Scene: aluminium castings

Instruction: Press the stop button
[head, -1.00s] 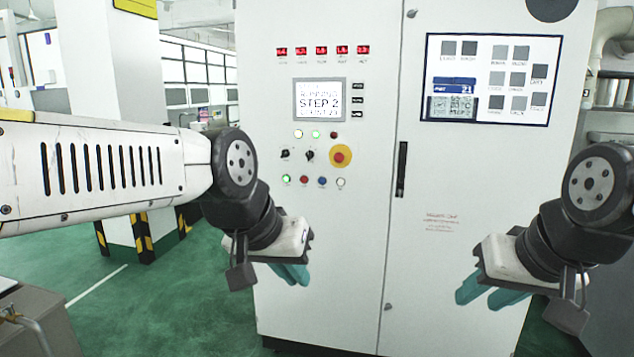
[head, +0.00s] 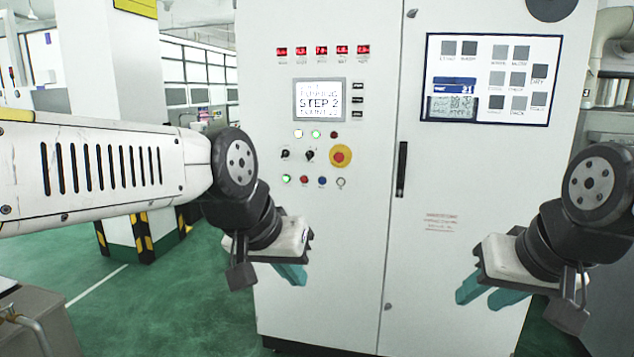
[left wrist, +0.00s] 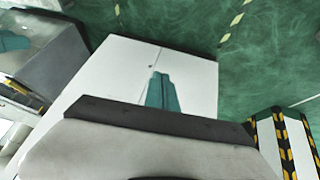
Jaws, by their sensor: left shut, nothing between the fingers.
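The white control cabinet (head: 330,240) stands in front of me with a button panel on its left door. A large red mushroom button on a yellow ring (head: 340,155) sits right of the small switches. A small red button (head: 304,180) is in the lower row, beside a lit green one (head: 286,179). I cannot read the button labels. My left gripper (head: 296,278) is shut and empty, below the panel and apart from the buttons. Its teal fingers are together in the left wrist view (left wrist: 161,92). My right gripper (head: 479,300) is open and empty, low at the right.
The cabinet also has a display reading STEP 2 (head: 319,100), red readouts above it, a black door handle (head: 402,169) and a framed panel (head: 491,79) on the right door. A striped pillar (head: 142,235) stands at the left. Green floor (head: 180,300) is open beside the cabinet.

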